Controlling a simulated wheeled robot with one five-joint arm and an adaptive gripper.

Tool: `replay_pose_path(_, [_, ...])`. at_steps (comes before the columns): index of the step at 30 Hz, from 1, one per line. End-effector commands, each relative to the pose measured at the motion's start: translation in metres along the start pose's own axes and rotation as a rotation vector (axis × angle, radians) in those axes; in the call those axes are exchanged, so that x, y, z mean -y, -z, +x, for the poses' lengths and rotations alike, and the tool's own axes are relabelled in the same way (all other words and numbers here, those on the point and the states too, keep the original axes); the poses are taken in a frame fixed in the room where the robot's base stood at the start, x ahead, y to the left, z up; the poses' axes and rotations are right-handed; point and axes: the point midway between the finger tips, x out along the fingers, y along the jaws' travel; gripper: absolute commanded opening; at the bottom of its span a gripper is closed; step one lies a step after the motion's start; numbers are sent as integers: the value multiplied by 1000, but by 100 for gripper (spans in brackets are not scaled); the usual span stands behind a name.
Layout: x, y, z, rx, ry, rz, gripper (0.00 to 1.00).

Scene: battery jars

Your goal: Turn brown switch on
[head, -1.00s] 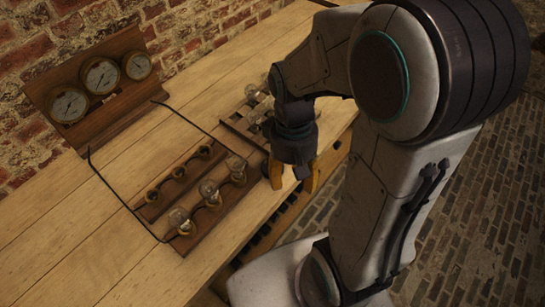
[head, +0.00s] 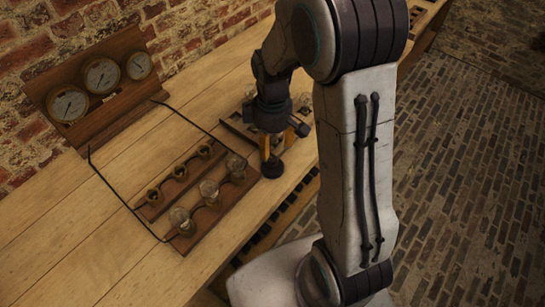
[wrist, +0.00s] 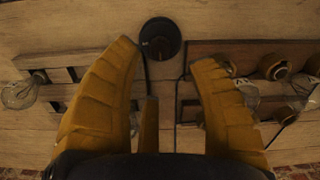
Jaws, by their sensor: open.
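My gripper (head: 277,150) points down at the workbench, with its orange fingers spread; they also show in the wrist view (wrist: 165,60). A small dark round piece (head: 272,168) stands on the bench just below the fingers. No other clear switch shows.
A wooden board with glass bulbs (head: 208,190) and several small brass sockets stands left of my gripper. A second board (head: 236,124) is partly hidden behind it. A wooden panel with three gauges (head: 101,74) stands by the brick wall. Black wires cross the bench.

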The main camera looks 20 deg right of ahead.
Motion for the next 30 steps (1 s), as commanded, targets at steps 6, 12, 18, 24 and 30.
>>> replay_pose_path(6, [1,-1,26,4,4,-7,52])
replay_pose_path(12, [1,-1,50,4,4,-6,52])
replay_pose_path(18, [1,-1,64,3,3,-5,52])
replay_pose_path(24, [1,-1,70,2,2,-5,52])
replay_pose_path(30, [1,-1,70,2,1,-5,52])
